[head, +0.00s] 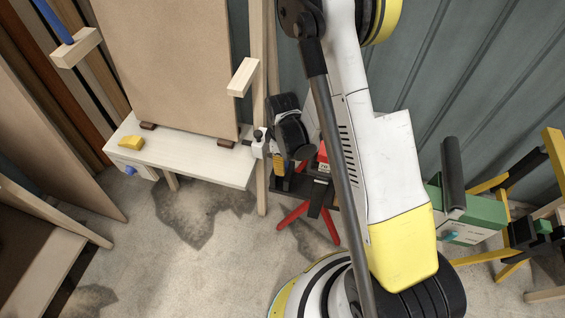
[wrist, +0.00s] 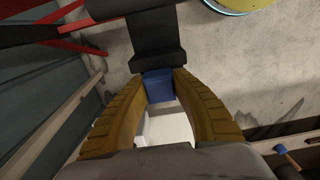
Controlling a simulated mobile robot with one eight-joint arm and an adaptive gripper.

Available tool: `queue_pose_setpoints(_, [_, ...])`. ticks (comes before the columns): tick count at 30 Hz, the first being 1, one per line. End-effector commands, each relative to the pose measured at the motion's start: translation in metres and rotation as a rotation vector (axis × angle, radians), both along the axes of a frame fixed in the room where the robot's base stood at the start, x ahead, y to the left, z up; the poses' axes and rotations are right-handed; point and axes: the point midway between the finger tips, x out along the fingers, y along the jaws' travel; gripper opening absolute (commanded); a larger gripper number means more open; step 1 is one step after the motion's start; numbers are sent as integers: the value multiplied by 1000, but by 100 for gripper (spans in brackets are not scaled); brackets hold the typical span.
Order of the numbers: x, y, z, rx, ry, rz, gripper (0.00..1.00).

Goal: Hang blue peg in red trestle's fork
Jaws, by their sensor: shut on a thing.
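My gripper (wrist: 160,84) points down at the red trestle, its yellow-brown fingers shut on a blue piece, seemingly the blue peg (wrist: 160,86). In the wrist view, a black block (wrist: 155,42) lies just beyond the fingertips; I cannot tell whether the peg touches it. In the head view my gripper (head: 280,166) is beside the trestle's black top, and the peg is hidden there. The red trestle (head: 328,230) stands on the floor with splayed red legs, partly behind my arm. Its red legs (wrist: 68,12) also show at the top left of the wrist view. The fork's slot is not clear.
A white bench (head: 195,160) with a yellow block (head: 131,143) and a tall brown board (head: 170,60) stands left of the gripper. A wooden post rises close beside it. A green box (head: 475,215) on yellow trestles is at right. Open floor lies front left.

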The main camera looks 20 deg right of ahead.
Motion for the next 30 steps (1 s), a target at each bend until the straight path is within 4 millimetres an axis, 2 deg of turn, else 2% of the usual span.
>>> queue_pose_setpoints(9, [0,0,-7,0,1,0,0])
queue_pose_setpoints(10, [0,0,-7,0,1,0,39])
queue_pose_setpoints(11, [0,0,-7,0,1,0,48])
queue_pose_setpoints(12, [0,0,-7,0,1,0,52])
queue_pose_setpoints(23, [0,0,-2,1,1,0,52])
queue_pose_setpoints(26, [0,0,11,1,1,0,52])
queue_pose_setpoints(30, [0,0,39,0,1,0,52])
